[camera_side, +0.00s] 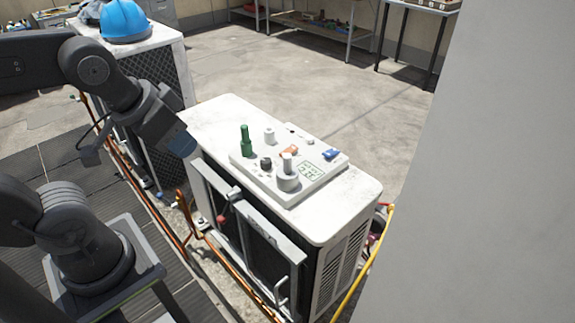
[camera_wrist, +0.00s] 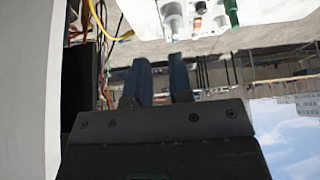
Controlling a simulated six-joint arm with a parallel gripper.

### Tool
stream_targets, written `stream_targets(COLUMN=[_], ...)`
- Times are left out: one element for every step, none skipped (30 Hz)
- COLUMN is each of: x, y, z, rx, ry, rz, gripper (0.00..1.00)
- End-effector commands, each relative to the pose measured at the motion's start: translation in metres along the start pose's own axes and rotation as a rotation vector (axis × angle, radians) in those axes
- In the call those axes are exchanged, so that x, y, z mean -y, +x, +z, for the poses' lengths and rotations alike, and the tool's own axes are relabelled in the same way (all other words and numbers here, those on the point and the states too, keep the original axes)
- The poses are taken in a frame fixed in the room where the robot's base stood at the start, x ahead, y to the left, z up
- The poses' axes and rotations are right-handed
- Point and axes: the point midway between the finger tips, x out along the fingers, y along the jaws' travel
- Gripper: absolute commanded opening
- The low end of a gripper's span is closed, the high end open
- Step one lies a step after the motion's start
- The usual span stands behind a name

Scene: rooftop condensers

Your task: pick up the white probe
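A white tray (camera_side: 252,181) lies on top of the white condenser unit. A white probe-like cylinder (camera_side: 287,160) stands upright in a round white holder (camera_side: 288,182) near the tray's front. A second, shorter white piece (camera_side: 269,137) stands towards the back; I cannot tell for certain which is the probe. A green probe (camera_side: 245,141) stands upright at the left. My gripper (camera_side: 184,145) is left of the tray, above the unit's left edge and apart from everything. In the wrist view my gripper (camera_wrist: 162,64) shows two parted blue-grey fingers with nothing between them.
The tray also carries a dark knob (camera_side: 266,164), an orange piece (camera_side: 289,150), a blue piece (camera_side: 332,153) and a small display (camera_side: 311,172). Another unit with a blue hard hat (camera_side: 124,22) stands behind my arm. A grey wall (camera_side: 470,200) fills the right.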

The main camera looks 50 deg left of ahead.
Motion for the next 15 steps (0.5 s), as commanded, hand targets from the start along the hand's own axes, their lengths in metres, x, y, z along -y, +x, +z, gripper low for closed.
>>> stream_targets(x=[0.0000,0.0000,0.0000,0.0000,0.0000,0.0000,0.0000,0.0000,0.0000,0.0000,0.0000,0.0000,0.0000,0.0000,0.0000], y=[0.0000,0.0000,0.0000,0.0000,0.0000,0.0000,0.0000,0.0000,0.0000,0.0000,0.0000,0.0000,0.0000,0.0000,0.0000], z=[0.0000,0.0000,0.0000,0.0000,0.0000,0.0000,0.0000,0.0000,0.0000,0.0000,0.0000,0.0000,0.0000,0.0000,0.0000], rx=[0.000,0.000,0.000,0.000,0.000,0.000,0.000,0.000,0.000,0.000,0.000,0.000,0.000,0.000,0.000], ry=[0.000,0.000,0.000,0.000,0.000,0.000,0.000,0.000,0.000,0.000,0.000,0.000,0.000,0.000,0.000], rz=[0.000,0.000,0.000,0.000,0.000,0.000,0.000,0.000,0.000,0.000,0.000,0.000,0.000,0.000,0.000], gripper=[0.25,0.28,0.32,0.34,0.37,0.41,0.44,0.47,0.51,0.54,0.55,0.55,0.55,0.55,0.55])
